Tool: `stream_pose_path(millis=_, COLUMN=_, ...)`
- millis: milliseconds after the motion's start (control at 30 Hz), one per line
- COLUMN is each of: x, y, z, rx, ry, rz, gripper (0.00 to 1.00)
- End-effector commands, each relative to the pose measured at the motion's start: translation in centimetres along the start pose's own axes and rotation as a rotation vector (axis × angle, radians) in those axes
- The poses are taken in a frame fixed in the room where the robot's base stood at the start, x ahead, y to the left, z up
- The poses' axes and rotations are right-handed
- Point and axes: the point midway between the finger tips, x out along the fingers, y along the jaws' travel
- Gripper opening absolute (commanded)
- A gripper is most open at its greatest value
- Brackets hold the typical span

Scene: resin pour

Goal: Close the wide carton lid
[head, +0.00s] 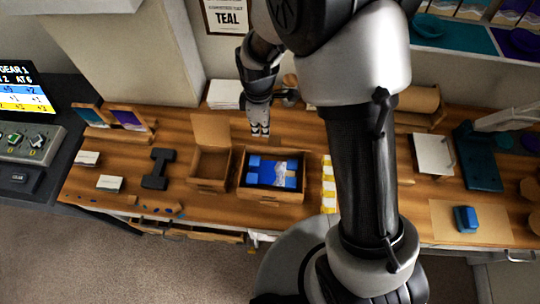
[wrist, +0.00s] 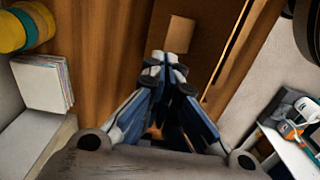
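The wide carton (head: 272,197) stands open on the wooden bench, with a blue item (head: 268,172) with a pale patch inside. I cannot clearly make out its lid; the area at its back edge is partly behind my gripper. My gripper (head: 260,133) hangs above and behind the carton's back edge, fingers pointing down. In the wrist view its fingertips (wrist: 162,62) are drawn together with nothing seen between them. A small tan piece (wrist: 181,34) lies just beyond the fingertips there; I cannot tell whether they touch.
A smaller carton (head: 208,183) with a raised flap (head: 211,130) stands just left of the wide one. A black dumbbell-shaped object (head: 156,169) lies further left. A paper stack (head: 224,94) is at the back wall. A yellow-and-white striped strip (head: 328,183) lies to the right.

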Motion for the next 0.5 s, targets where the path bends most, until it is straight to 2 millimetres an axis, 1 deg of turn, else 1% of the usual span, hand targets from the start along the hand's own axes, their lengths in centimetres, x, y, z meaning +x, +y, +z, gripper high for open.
stream_pose_path(millis=33, x=3.03, y=-0.16, z=0.01, rx=0.0, ry=0.0, rz=0.0, gripper=0.0)
stream_pose_path(millis=367, x=3.01, y=-0.08, z=0.01, rx=0.001, ry=0.0, rz=0.0, gripper=0.0)
stream_pose_path(millis=500, x=2.36, y=-0.06, z=0.0, rx=0.001, ry=0.0, rz=0.0, gripper=0.0)
